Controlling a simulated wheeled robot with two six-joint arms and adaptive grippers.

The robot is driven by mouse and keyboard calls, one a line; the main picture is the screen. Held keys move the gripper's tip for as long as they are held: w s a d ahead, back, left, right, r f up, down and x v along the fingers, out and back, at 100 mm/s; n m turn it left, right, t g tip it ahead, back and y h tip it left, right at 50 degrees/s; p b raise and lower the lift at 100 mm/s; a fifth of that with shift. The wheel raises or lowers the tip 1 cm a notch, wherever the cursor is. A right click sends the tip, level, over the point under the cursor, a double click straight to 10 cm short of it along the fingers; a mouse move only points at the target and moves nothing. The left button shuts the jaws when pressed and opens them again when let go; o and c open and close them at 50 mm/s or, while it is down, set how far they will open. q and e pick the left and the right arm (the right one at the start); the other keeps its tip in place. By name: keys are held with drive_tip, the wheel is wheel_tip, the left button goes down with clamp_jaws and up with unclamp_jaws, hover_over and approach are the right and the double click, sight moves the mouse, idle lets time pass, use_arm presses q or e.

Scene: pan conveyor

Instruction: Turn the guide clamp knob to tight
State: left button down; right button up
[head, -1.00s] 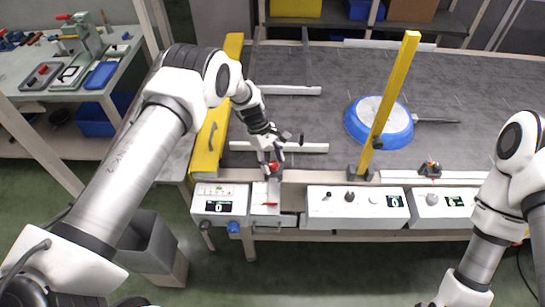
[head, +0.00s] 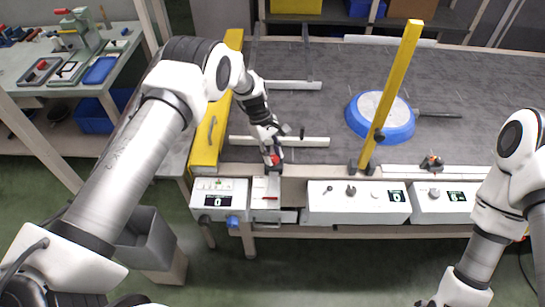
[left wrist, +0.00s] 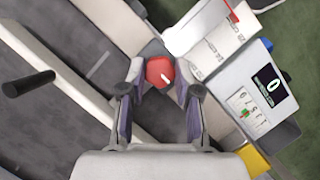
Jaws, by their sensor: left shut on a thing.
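The guide clamp knob (left wrist: 160,72) is red with a white pointer mark, in the left wrist view. It sits at the table's front edge. In the head view the red knob (head: 276,160) shows small and partly covered by my fingers. My left gripper (head: 273,158) reaches down to it from above. In the left wrist view the fingers (left wrist: 160,78) are on both sides of the knob, shut on it. The white mark points down and to the right there. My right arm is at the right of the head view, its gripper out of sight.
A label plate with a red pointer (head: 265,198) lies just in front of the knob. White control boxes (head: 357,204) line the front edge. A yellow post (head: 392,95) stands right of my left gripper. A blue-rimmed pan (head: 403,132) lies on the dark conveyor.

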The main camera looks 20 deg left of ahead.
use_arm(q)
drive_tip(key=m+b, duration=0.2)
drive_tip(key=b, duration=0.1)
drive_tip(key=f+m+g+y+b, duration=0.1)
drive_tip(key=m+b, duration=0.2)
drive_tip(key=shift+d+g, duration=0.15)
drive_tip(key=shift+g, duration=0.15)
drive_tip(key=shift+m+y+b, duration=0.4)
drive_tip(key=shift+m+b, duration=0.2)
drive_tip(key=shift+m, duration=0.4)
drive_tip(key=m, duration=0.1)
drive_tip(key=m+y+b, duration=0.1)
drive_tip(key=m, duration=0.1)
drive_tip(key=shift+d+r+m+g+y, duration=0.1)
drive_tip(key=shift+r+m+g+y, duration=0.05)
drive_tip(key=shift+m+g+y, duration=0.2)
drive_tip(key=m+y, duration=0.1)
drive_tip(key=m, duration=0.1)
drive_tip(key=m+b, duration=0.1)
drive_tip(key=m, duration=0.2)
drive_tip(key=shift+d+r+y, duration=0.15)
drive_tip(key=shift+y, duration=0.2)
drive_tip(key=c, duration=0.8)
unclamp_jaws()
drive_tip(key=shift+w, duration=0.15)
